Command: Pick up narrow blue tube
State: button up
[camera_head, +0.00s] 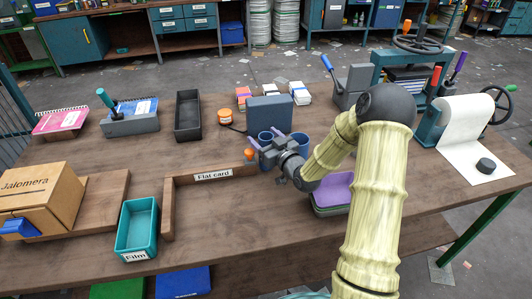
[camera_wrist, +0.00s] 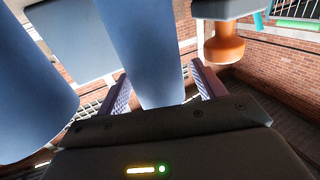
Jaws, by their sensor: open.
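The narrow blue tube (camera_wrist: 145,45) stands between the two purple-lined fingers of my gripper (camera_wrist: 163,88) in the wrist view. The fingers are apart, one on each side of it, and I see no clear contact. In the head view the narrow blue tube (camera_head: 265,136) shows just beyond my gripper (camera_head: 267,142), partly covered by it. A wider blue tube (camera_wrist: 30,90) is close on the left in the wrist view; in the head view this wider tube (camera_head: 300,142) is right of my gripper.
A blue-grey block (camera_head: 270,109) stands right behind the tubes. An orange-handled object (camera_wrist: 224,45) is close to one finger. A flat-card holder (camera_head: 168,210), a teal Film tray (camera_head: 124,245) and stacked trays (camera_head: 333,192) lie nearer.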

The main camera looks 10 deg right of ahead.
jog(key=c, duration=1.3)
notch_tip(320, 180, up, 10)
jog(key=shift+p, duration=0.3)
